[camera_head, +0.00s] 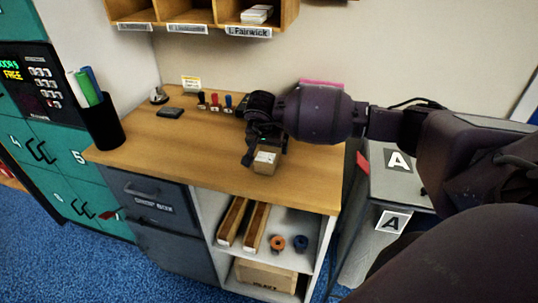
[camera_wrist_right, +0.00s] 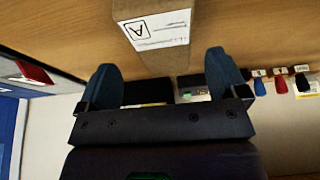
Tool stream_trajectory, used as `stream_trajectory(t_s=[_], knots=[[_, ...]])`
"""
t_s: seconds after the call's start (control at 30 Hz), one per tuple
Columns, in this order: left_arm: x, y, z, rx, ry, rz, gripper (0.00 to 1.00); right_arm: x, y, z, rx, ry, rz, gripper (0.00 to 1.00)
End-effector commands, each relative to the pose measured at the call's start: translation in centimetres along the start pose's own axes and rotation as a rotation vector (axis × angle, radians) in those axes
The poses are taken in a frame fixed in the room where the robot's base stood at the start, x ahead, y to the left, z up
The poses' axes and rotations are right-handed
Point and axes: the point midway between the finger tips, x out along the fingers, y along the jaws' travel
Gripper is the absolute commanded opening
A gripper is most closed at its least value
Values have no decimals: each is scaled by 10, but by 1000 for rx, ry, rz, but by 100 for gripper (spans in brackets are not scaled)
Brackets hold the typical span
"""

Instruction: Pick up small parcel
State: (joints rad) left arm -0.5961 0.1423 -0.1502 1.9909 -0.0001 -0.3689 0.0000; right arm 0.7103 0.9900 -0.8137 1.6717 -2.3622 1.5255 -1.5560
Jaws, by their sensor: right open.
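The small parcel (camera_head: 265,161) is a little brown carton with a white label on the wooden counter, near its front edge. In the right wrist view the parcel (camera_wrist_right: 155,30) shows its label with a boxed letter A, just beyond the fingertips. My right gripper (camera_head: 262,147) is above and behind the parcel in the head view. In the wrist view the gripper (camera_wrist_right: 165,72) is open, its two dark fingers apart with nothing gripped between them. Whether a finger touches the parcel cannot be told. My left gripper does not show.
The wooden counter (camera_head: 180,140) holds a black pen cup (camera_head: 101,124) at left and several small coloured stamps (camera_head: 215,103) at the back. A wall shelf (camera_head: 190,12) hangs above. Shelves below hold cartons and tape rolls. A grey bin marked A (camera_head: 375,215) stands at right.

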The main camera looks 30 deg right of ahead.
Motion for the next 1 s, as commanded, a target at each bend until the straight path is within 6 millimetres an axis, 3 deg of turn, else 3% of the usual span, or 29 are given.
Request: stream_trajectory(t_s=[0.4,0.73,0.77,1.0], knots=[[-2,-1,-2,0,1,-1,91,46,-4,-1,3,-3,0,92],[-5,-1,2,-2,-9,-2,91,53,-4,-1,1,-1,-1,92],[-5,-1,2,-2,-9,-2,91,52,-4,-1,1,-1,-1,90],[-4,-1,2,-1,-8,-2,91,52,-4,-1,1,-1,-1,53]])
